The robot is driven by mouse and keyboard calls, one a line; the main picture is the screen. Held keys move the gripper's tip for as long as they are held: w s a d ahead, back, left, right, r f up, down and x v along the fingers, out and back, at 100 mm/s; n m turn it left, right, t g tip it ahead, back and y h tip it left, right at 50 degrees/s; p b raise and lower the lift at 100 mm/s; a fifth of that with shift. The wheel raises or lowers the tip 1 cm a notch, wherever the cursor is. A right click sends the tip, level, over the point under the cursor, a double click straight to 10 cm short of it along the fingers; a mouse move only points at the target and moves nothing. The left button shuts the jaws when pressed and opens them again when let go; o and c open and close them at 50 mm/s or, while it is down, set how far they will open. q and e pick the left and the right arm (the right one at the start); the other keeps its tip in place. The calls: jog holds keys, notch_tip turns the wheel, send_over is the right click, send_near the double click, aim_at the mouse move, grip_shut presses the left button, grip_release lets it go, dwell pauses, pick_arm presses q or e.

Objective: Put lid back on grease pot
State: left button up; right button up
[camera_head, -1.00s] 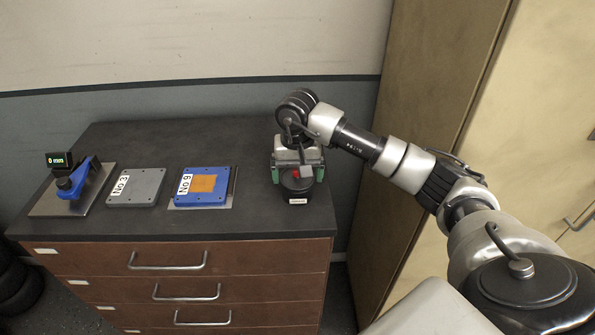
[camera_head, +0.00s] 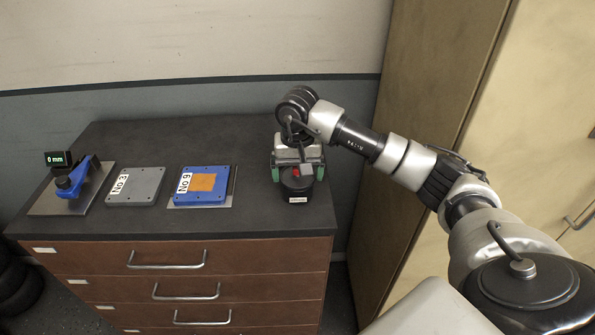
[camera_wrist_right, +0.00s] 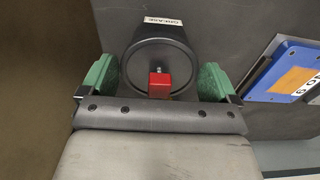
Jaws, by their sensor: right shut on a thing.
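The grease pot (camera_head: 298,196) is a dark round pot near the front right corner of the cabinet top. Its white GREASE label shows in the right wrist view (camera_wrist_right: 163,22). The dark round lid (camera_wrist_right: 150,58) with a red knob (camera_wrist_right: 159,84) is over the pot; whether it is fully seated is hard to tell. My right gripper (camera_head: 297,174) is shut on the lid, its green finger pads on opposite sides of the rim, as the right wrist view (camera_wrist_right: 157,84) shows. My left gripper is not in view.
Left of the pot are a blue plate marked No 9 (camera_head: 188,197) on a metal base, a grey plate marked No 3 (camera_head: 148,185), and a blue gauge (camera_head: 72,183) with a display. The cabinet top (camera_head: 250,215) between blue plate and pot is clear. A tall cabinet (camera_head: 420,80) stands at right.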

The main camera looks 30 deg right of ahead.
jog(key=shift+f+b, duration=0.2)
jog(key=shift+b, duration=0.65)
dwell(1.5)
dwell(0.3)
jog(key=o, duration=0.7)
jog(key=shift+r, duration=0.1)
jog(key=shift+r+p, duration=1.9)
jog(key=shift+r, duration=1.55)
grip_shut()
